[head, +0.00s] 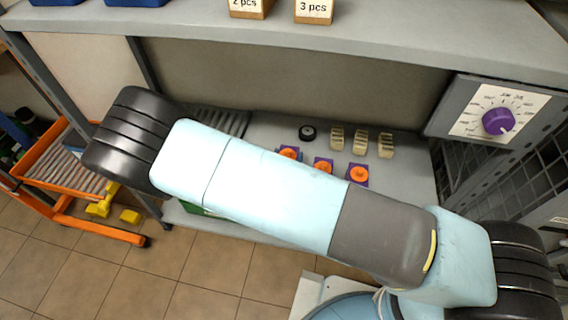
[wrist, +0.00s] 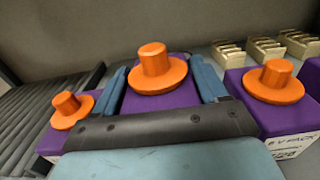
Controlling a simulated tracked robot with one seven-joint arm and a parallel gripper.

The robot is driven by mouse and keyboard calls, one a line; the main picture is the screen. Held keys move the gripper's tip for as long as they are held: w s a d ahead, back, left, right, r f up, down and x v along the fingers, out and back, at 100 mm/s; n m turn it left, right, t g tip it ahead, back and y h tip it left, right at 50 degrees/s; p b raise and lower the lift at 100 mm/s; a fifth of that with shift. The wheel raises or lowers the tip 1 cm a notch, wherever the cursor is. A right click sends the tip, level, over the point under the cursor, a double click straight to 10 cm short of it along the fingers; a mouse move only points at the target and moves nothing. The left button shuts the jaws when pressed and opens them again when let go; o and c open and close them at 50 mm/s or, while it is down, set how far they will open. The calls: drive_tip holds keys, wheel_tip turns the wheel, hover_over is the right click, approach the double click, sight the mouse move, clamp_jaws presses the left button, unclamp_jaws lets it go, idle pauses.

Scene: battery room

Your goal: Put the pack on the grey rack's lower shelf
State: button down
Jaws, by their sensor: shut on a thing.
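In the wrist view, my gripper (wrist: 162,88) is shut on a purple pack (wrist: 150,101) with a round orange knob on top, one blue finger on each side. The pack looks upright; its underside is hidden, so I cannot tell whether it touches the shelf. Similar packs stand to its left (wrist: 68,113) and right (wrist: 270,103), the right one with a white label. In the head view, purple packs with orange knobs stand on the grey rack's lower shelf (head: 412,185), partly behind my arm. My gripper is hidden there.
Tan slotted blocks (head: 361,141) and a dark round item (head: 307,133) stand behind the packs. Grey rollers (wrist: 40,115) lie to the left. The upper shelf (head: 400,45) overhangs. A purple dial panel (head: 490,110) is at right, and an orange cart (head: 75,190) at left.

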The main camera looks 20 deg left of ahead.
drive_tip(key=shift+f, duration=1.7)
drive_tip(key=shift+c, duration=0.2)
unclamp_jaws()
drive_tip(key=s+d, duration=0.1)
drive_tip(key=s, duration=1.1)
drive_tip(key=shift+d, duration=0.25)
